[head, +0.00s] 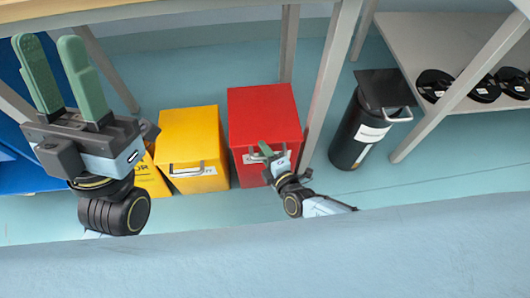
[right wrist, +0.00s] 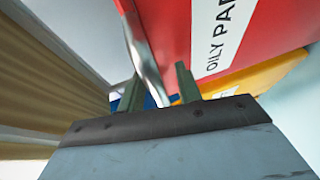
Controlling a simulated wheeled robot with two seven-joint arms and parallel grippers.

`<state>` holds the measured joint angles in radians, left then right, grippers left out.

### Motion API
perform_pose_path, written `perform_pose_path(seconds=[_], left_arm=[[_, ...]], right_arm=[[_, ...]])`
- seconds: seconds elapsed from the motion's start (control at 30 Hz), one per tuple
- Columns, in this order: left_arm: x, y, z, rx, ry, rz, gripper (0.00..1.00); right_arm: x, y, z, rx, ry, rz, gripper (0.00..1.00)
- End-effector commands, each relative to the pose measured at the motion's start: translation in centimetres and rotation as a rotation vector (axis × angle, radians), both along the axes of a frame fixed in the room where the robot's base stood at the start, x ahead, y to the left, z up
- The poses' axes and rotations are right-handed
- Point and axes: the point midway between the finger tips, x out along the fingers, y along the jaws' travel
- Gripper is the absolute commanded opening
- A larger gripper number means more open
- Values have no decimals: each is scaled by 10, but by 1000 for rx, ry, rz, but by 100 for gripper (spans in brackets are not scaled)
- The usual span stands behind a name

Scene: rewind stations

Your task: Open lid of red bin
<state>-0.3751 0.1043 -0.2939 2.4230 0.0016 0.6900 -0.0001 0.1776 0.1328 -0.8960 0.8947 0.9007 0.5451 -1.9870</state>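The red bin (head: 264,112) stands on the floor in the middle of the head view, its lid down. Its front face with a white label reading "OILY PA…" (right wrist: 222,35) fills the upper right wrist view. A metal handle bar (right wrist: 141,50) runs down in front of that face. My right gripper (head: 266,150) is at the bin's front; in its wrist view the handle's lower end lies between the two green fingers (right wrist: 160,85), with gaps showing on both sides. My left gripper (head: 50,42) is raised at the left, empty, its green fingers apart.
A yellow bin (head: 192,140) stands left of the red bin, with another yellow container (head: 150,180) beside it. A black bin (head: 356,132) stands right, beyond a grey table leg (head: 330,85). A shelf (head: 430,45) holds several black reels. A blue container (head: 25,170) is far left.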

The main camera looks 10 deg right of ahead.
Motion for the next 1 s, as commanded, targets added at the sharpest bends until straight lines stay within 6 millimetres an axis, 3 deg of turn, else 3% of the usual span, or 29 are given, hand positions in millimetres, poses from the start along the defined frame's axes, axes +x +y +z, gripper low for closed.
perform_pose_path(seconds=[0.1, 0.37, 1.0], left_arm=[[0, 0, 0, 0, 1, 0, 36], [0, 0, 0, 1, 2, 0, 36], [6, -1, 2, 11, 41, 0, 36]], right_arm=[[0, 0, 0, 0, 0, 0, 34], [-1, 0, -1, 0, 3, 0, 0], [-3, -2, -2, -4, 21, 0, 0]])
